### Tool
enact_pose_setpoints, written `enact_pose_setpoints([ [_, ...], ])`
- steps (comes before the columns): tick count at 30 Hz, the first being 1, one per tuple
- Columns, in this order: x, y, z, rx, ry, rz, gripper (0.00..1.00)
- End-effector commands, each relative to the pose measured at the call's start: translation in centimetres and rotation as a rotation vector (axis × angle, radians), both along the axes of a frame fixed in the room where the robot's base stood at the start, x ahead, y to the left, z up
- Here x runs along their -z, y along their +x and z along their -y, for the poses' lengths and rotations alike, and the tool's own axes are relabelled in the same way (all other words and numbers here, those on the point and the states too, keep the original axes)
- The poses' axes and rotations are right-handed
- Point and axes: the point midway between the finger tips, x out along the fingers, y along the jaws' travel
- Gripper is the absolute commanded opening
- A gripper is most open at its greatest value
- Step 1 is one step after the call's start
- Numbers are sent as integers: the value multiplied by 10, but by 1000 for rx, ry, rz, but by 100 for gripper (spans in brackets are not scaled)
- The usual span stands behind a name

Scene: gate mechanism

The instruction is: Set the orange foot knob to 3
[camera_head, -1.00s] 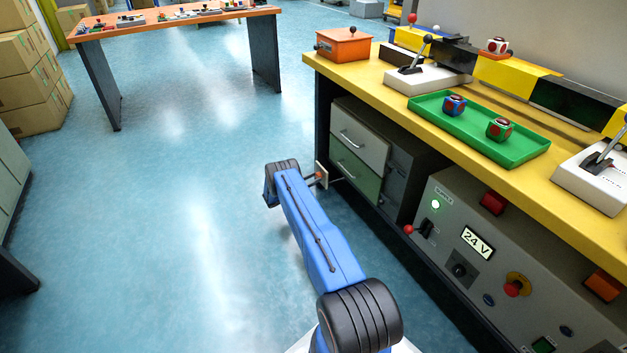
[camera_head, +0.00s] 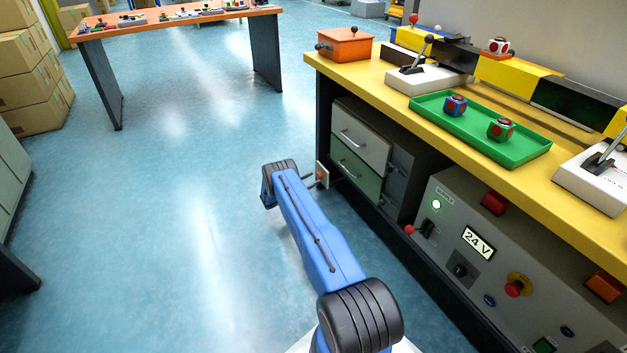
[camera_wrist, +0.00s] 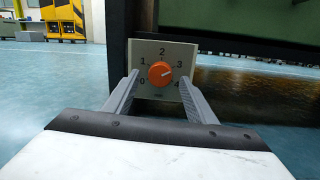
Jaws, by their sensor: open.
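The orange foot knob (camera_wrist: 161,73) sits on a small pale plate (camera_wrist: 152,50) with a dial marked 0 to 4. Its white pointer line points right and slightly up, about at the 3. In the head view the knob (camera_head: 321,175) shows small on the plate by the foot of the yellow bench. My gripper (camera_wrist: 162,78) is open, with one finger on each side of the knob and clear gaps between. The fingers do not touch the knob. In the head view my fingers are mostly hidden behind my wrist.
The yellow bench (camera_head: 350,75) stands to the right, with drawers (camera_head: 360,148) and a grey control panel (camera_head: 480,270) under it. A dark bench leg (camera_wrist: 142,60) is beside the plate. The blue floor to the left is clear.

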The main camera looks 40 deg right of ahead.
Motion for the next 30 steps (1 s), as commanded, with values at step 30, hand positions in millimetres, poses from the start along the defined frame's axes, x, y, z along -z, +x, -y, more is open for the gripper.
enact_pose_setpoints([
  [30,16,28,-154,-2,0,0,51],
])
